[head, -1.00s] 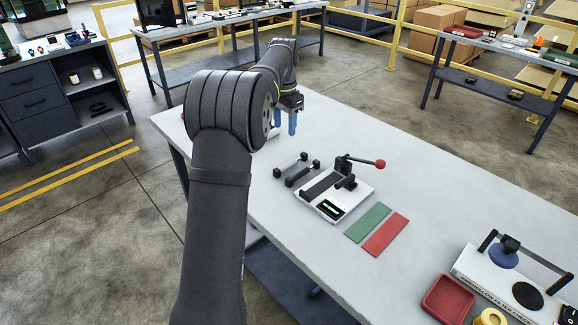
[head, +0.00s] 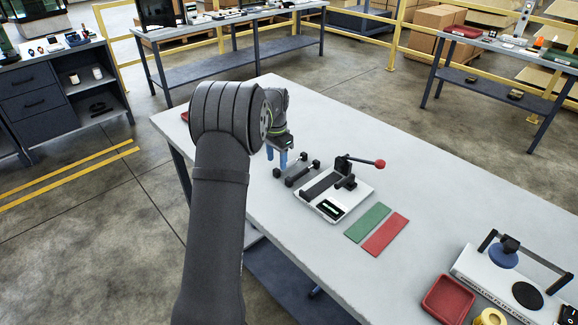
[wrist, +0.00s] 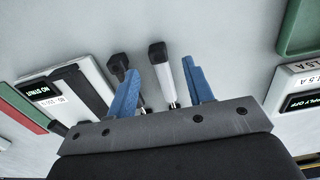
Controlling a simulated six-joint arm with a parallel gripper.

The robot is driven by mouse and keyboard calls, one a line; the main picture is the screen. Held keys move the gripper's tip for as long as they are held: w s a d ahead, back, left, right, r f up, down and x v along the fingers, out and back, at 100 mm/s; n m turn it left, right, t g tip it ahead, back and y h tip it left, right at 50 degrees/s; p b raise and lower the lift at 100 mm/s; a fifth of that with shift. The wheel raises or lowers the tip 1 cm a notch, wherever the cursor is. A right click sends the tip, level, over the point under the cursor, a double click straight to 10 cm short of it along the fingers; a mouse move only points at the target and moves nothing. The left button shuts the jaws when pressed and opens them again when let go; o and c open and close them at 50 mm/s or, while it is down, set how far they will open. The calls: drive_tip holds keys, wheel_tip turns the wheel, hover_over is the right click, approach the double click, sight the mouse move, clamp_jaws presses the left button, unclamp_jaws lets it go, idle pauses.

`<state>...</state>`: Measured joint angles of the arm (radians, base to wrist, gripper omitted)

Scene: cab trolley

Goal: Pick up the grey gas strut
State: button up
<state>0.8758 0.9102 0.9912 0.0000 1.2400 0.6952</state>
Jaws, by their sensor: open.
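The grey gas strut (wrist: 161,66) has a light grey body, a thin rod and a black end. It lies between my gripper's two blue fingers in the wrist view. In the head view the grey strut (head: 296,160) lies on the table, partly hidden by my gripper (head: 277,158). My gripper (wrist: 160,72) is open, with one finger on each side of the strut and nothing held. A dark strut (head: 303,173) lies parallel beside it; in the wrist view this dark strut (wrist: 119,66) is partly behind the left finger.
A clamp fixture (head: 337,195) with a red-knobbed lever stands right of the struts; its display reads NO STRUT. Green (head: 368,222) and red (head: 385,235) mats lie in front. In the wrist view another device (wrist: 297,85) and a green tray (wrist: 301,30) are at right.

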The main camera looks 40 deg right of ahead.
sight(277, 169)
wheel_tip(277, 169, down, 4)
drive_tip(key=shift+s+f, duration=0.1)
drive_tip(key=shift+f, duration=0.15)
clamp_jaws()
drive_tip(key=shift+r, duration=0.15)
